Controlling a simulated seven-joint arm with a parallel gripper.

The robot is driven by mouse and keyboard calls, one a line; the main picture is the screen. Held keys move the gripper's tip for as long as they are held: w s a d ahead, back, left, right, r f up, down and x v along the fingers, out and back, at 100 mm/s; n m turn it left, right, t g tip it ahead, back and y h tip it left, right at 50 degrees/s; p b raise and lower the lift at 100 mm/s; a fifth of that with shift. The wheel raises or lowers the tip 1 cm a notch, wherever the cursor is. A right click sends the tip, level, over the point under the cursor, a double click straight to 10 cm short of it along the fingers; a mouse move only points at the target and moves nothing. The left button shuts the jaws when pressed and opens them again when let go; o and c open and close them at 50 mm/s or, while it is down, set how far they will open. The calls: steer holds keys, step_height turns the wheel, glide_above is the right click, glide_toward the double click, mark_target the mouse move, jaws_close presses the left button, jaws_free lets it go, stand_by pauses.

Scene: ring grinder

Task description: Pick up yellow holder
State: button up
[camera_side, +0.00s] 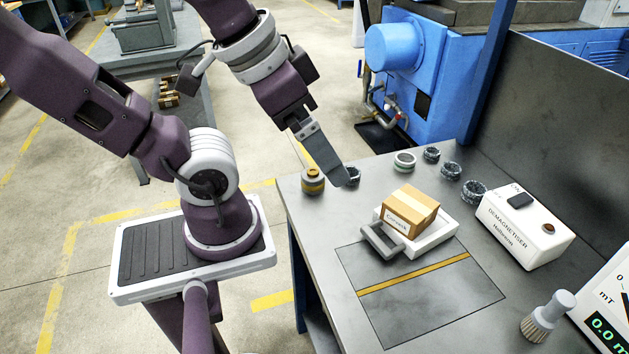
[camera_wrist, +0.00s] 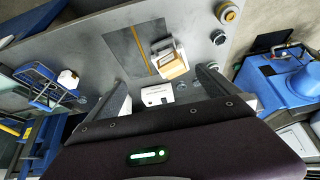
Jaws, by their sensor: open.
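The yellow holder (camera_side: 313,181) is a short cylinder with a yellow body and a grey band, upright near the table's far left corner. In the wrist view, a round yellow-rimmed piece (camera_wrist: 229,14) at the top right, near the table edge, appears to be it. My gripper (camera_side: 340,178) is open and empty above the table, to the right of the holder and apart from it. One finger hides much of the other in the side view. Both fingers show in the wrist view (camera_wrist: 165,92), with the holder outside the space between them.
Dark rings (camera_side: 473,192) and a pale green-and-white ring (camera_side: 404,162) stand along the back. A cardboard box (camera_side: 411,210) sits in a white tray (camera_side: 438,238) mid-table. A white demagnetiser (camera_side: 528,225) and a brush (camera_side: 546,318) are at right. The front mat (camera_side: 430,300) is clear.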

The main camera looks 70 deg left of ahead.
stand_by(0.3)
steer(key=c, duration=0.5)
steer(key=shift+o, duration=0.2)
steer(key=m+g+y, duration=0.8)
steer(key=m+y, duration=0.4)
steer(key=m, duration=0.1)
glide_above(314, 177)
steer(key=s+d, duration=0.2)
steer(key=d, duration=0.2)
step_height(314, 177, down, 18)
steer(key=r, duration=0.1)
steer(key=f+m+t, duration=0.1)
steer(key=f, duration=0.1)
steer(key=w+a+f+m+y, duration=0.1)
steer(key=f+m, duration=0.1)
steer(key=w+f+m+t, duration=0.1)
steer(key=f+m, duration=0.1)
steer(key=f, duration=0.1)
steer(key=shift+a+f+t, duration=0.1)
steer(key=shift+a+t, duration=0.15)
steer(key=shift+t, duration=0.05)
steer(key=x, duration=0.7)
steer(key=shift+w+a, duration=0.1)
steer(key=shift+a, duration=0.15)
steer(key=shift+c, duration=0.5)
